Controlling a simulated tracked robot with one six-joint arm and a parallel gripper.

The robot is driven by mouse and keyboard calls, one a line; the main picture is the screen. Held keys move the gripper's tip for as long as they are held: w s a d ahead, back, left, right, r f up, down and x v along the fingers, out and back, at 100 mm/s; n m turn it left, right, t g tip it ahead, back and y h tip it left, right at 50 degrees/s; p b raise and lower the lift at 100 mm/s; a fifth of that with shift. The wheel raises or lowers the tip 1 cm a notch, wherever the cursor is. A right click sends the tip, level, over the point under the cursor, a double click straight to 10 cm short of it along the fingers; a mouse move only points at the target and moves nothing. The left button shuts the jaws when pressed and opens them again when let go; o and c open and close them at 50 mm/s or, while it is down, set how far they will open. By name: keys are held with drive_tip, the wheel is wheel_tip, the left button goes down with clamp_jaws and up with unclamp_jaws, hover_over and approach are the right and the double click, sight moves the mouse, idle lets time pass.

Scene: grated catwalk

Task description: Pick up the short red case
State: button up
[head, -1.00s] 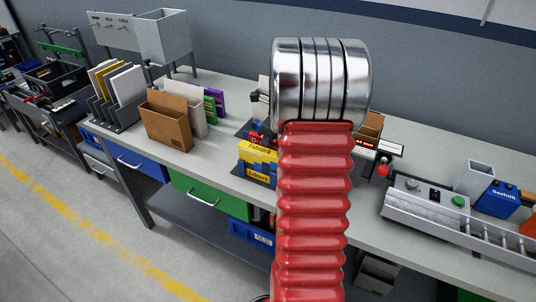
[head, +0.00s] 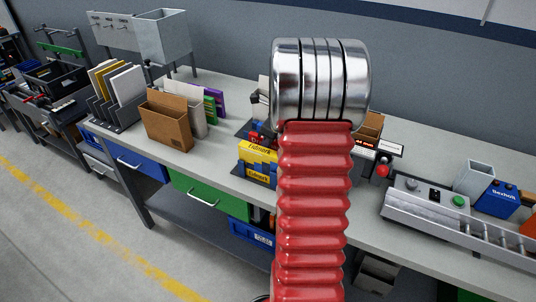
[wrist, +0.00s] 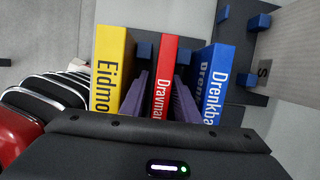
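The short red case (wrist: 164,120) stands upright in the wrist view, with white lettering on its spine. A yellow case (wrist: 111,60) stands to its left and a blue case (wrist: 214,70) to its right. My gripper (wrist: 161,84) is open, with one dark finger on each side of the red case, in the gaps between it and its neighbours. I cannot tell whether either finger touches it. In the head view the yellow case (head: 258,152) shows left of my red arm. The red case is not clearly visible there, and my arm hides much around it.
A brown file box (head: 168,124) stands left on the bench. A grey device with a green button (head: 459,201) and a blue box (head: 497,200) stand right. The wrist view shows blue blocks on a dark base (wrist: 259,23) and a pale panel at right.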

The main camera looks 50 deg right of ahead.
clamp_jaws()
drive_tip(key=shift+r, duration=0.1)
idle(0.3)
wheel_tip(320, 180, up, 18)
drive_tip(key=shift+r, duration=0.2)
idle(0.4)
drive_tip(key=shift+s, duration=0.15)
idle(0.4)
